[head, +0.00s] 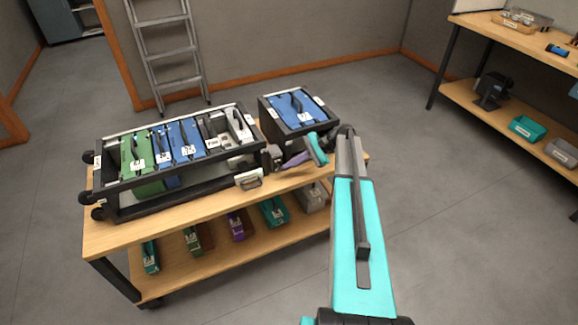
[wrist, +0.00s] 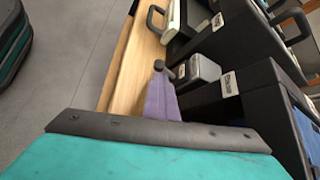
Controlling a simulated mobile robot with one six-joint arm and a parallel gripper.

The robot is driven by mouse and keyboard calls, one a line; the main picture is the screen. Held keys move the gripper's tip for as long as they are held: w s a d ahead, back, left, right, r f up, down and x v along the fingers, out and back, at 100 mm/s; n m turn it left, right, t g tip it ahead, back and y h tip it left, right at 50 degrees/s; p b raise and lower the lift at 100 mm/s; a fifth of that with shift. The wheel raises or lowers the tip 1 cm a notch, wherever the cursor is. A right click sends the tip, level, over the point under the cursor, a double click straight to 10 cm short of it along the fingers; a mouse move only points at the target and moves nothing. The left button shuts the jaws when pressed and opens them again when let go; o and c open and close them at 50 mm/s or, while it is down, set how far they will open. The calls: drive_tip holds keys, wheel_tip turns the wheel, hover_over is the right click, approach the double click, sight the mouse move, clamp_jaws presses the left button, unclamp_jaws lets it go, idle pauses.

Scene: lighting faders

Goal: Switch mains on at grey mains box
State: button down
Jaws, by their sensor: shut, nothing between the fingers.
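The grey mains box (wrist: 204,69) is a small light-grey box on the table, against the black rack end in the wrist view. A small dark part (wrist: 181,72) shows on its left face; I cannot tell whether it is the switch or its position. The box shows partly in the head view (head: 272,156), beside my gripper. My gripper (wrist: 158,66) is purple with a dark tip, shut and empty. In the wrist view its tip is just left of the box's face, with a small gap apparent; contact cannot be told. In the head view my gripper (head: 284,165) reaches left over the table.
A black rack (head: 185,186) of green, blue and grey fader modules fills the table's left. A black case (head: 277,117) with a blue module stands behind the box. A handled block (head: 248,180) sits at the front edge of the wooden table (head: 150,236). Floor in front is clear.

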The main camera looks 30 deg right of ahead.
drive_tip(key=shift+w+a+r, duration=0.1)
drive_tip(key=shift+a+r, duration=0.25)
drive_tip(key=shift+r+p, duration=0.55)
drive_tip(key=shift+w+r, duration=0.1)
drive_tip(key=shift+d, duration=0.15)
drive_tip(key=shift+d+r+p, duration=0.3)
drive_tip(key=shift+r, duration=0.05)
drive_tip(key=w+d+p+v, duration=0.1)
drive_tip(key=p+v, duration=0.2)
drive_tip(key=v, duration=0.5)
drive_tip(key=shift+d+p, duration=0.3)
drive_tip(key=shift+p, duration=0.05)
drive_tip(key=shift+f, duration=0.2)
